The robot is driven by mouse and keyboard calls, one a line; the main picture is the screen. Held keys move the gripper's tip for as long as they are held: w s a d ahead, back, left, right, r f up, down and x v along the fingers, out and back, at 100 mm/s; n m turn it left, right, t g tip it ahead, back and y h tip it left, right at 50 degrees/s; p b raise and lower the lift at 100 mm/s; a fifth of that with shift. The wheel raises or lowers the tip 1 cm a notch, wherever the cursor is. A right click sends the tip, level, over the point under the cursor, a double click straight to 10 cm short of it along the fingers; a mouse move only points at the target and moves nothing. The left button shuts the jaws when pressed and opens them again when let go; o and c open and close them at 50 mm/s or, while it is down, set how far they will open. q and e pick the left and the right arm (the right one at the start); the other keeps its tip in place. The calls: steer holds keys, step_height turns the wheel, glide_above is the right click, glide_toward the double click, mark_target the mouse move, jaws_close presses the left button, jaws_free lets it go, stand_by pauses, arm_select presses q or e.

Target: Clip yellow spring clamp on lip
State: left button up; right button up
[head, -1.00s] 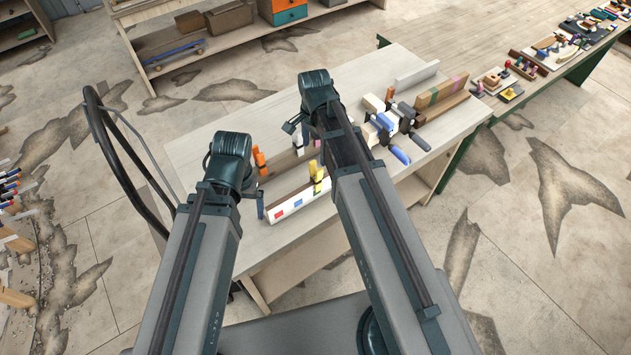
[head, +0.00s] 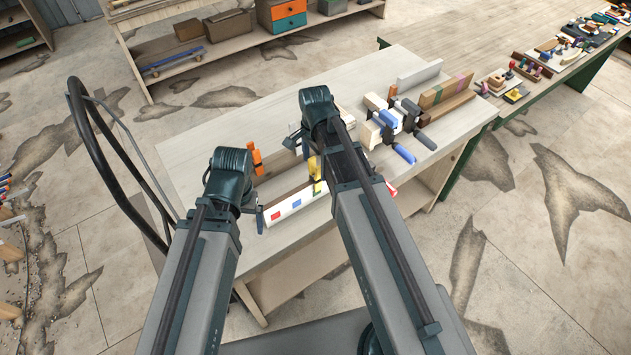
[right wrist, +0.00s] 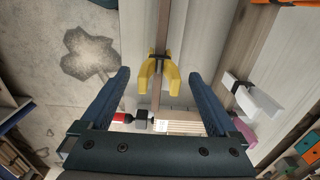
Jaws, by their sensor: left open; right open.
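The yellow spring clamp (head: 316,176) stands upright at the brown strip beside the white piece with coloured squares (head: 290,206) on the table. In the right wrist view the yellow clamp (right wrist: 160,76) has its dark jaw end at a thin brown strip (right wrist: 163,30); how far it grips the strip is unclear. My right gripper (right wrist: 160,77) is open, with one blue finger on each side of the clamp and gaps on both sides. My left gripper (head: 259,216) is open and empty near the white piece's left end.
An orange clamp (head: 257,160) stands behind the left wrist. A white clamp (right wrist: 252,98) and a pink one (right wrist: 243,130) are right of my right gripper. Blue-handled clamps (head: 398,140) and blocks lie farther right. The table's (head: 215,130) back left is clear.

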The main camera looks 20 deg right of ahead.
step_height(320, 180, down, 4)
steer(key=b, duration=0.2)
steer(key=shift+r+b, duration=0.2)
steer(key=shift+b, duration=0.15)
steer(key=shift+r, duration=0.1)
jaws_close()
